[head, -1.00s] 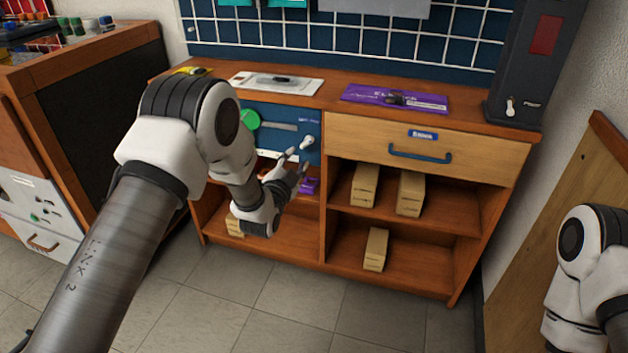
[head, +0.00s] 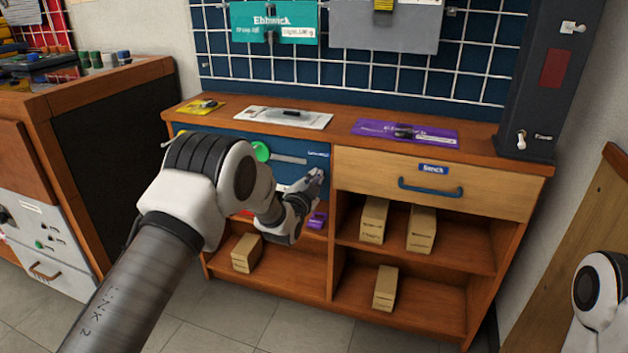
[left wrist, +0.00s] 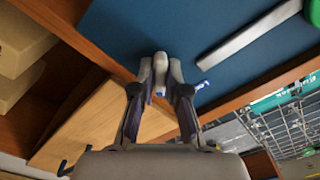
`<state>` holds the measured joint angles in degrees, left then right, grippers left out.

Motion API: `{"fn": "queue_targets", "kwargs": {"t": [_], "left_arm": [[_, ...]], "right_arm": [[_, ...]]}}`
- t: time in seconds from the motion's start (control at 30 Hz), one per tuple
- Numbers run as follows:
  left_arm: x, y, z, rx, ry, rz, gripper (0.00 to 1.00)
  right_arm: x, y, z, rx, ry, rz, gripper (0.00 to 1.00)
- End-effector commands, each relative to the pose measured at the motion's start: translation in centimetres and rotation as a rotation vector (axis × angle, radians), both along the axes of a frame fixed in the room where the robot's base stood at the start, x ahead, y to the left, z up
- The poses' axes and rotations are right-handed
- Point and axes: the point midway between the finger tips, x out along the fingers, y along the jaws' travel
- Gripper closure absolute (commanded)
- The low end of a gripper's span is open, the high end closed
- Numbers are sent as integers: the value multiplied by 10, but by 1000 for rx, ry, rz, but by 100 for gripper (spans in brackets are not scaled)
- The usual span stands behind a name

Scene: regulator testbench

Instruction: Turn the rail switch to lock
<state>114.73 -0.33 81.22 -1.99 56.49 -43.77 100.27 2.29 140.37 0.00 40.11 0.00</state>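A blue panel (head: 291,147) fills the upper left bay of the workbench. It carries a green round knob (head: 261,151) and a grey horizontal bar (head: 290,159). A small pale switch lever (left wrist: 160,68) stands out from the panel, right of the bar in the head view. My left gripper (head: 315,176) is at this lever and mostly covers it there. In the left wrist view its two fingers are drawn in on either side of the lever, seemingly gripping it. The lever's exact angle is hard to tell. My right gripper is out of view.
A wooden drawer (head: 432,181) with a blue handle (head: 431,188) is right of the panel. Open shelves below hold several small boxes. A purple plate (head: 405,131) lies on the bench top. A dark tower (head: 553,85) stands at the right end.

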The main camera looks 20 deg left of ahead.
Motion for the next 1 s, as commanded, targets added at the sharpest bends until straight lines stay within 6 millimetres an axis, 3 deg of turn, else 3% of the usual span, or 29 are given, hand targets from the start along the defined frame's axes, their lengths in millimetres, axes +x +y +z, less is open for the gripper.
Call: {"fn": "queue_targets", "kwargs": {"t": [0.57,1.0], "left_arm": [[0,0,1,-104,4,0,100],[0,-1,2,-471,17,-1,100]], "right_arm": [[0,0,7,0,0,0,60],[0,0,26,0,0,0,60]]}}
